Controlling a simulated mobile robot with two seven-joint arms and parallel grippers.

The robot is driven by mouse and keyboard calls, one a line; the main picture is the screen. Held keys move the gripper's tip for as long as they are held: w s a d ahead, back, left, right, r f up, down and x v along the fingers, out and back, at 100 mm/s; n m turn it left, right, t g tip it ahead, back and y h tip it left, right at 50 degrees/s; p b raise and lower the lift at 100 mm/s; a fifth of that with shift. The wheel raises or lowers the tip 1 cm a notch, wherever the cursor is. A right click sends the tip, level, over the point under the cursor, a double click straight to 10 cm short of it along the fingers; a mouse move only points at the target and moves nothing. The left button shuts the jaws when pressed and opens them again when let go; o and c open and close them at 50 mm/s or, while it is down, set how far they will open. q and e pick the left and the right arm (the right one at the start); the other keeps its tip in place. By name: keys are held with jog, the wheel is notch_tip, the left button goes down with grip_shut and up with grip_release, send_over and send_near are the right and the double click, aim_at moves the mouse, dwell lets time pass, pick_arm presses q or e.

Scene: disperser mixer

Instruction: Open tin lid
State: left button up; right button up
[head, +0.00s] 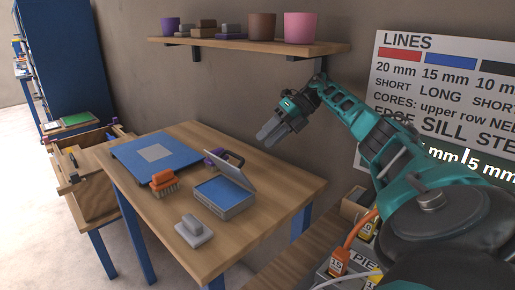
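A shallow grey tin (243,206) with a blue inside stands near the front right of the wooden table. Its grey lid (233,173) is raised and tilted up along the far side, so the inside shows. My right gripper (264,139) hangs in the air above and to the right of the tin, apart from the lid, with its fingers pointing down and left. Nothing shows between the fingers. They lie close together in this view, and I cannot tell if there is a gap. My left gripper is not in view.
The table (260,232) also holds a blue board (130,156) with a grey square, an orange brush (165,182), a grey block with a handle (194,231) and a purple-and-black item (226,158) behind the lid. A shelf (240,45) with pots hangs above. The table's right corner is clear.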

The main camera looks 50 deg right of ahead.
jog(key=p+v, duration=0.1)
jog(key=v, duration=0.5)
jog(key=shift+c, duration=0.5)
